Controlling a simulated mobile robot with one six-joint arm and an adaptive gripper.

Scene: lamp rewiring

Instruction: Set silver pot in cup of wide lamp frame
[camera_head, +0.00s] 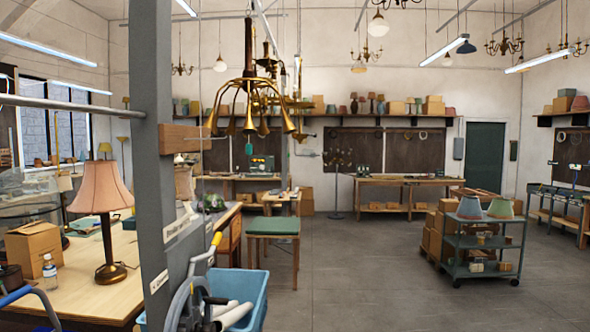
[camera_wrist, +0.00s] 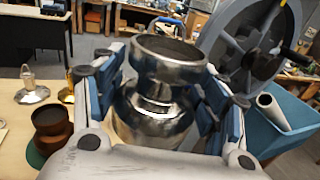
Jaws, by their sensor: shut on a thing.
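The silver pot (camera_wrist: 158,118) is a shiny, round-bodied vessel with a narrow waist and a wide dark-mouthed rim. In the wrist view my gripper (camera_wrist: 162,75) is shut on it, with blue-padded fingers on its left and right sides. The fingers and the grey gripper body hide its sides and lower part. In the wrist view a silver cone-shaped piece with an upright top (camera_wrist: 30,93) stands on the tabletop at left. I cannot tell whether it is the wide lamp frame or where a cup is. I cannot make out the pot in the head view.
A brown pot (camera_wrist: 52,128) sits on the tabletop beside my gripper. A large grey wheel (camera_wrist: 252,42) and a blue bin (camera_wrist: 285,118) with white rolls are close on the right. In the head view a pink-shaded lamp (camera_head: 101,190) and cardboard box (camera_head: 34,249) occupy the left bench.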

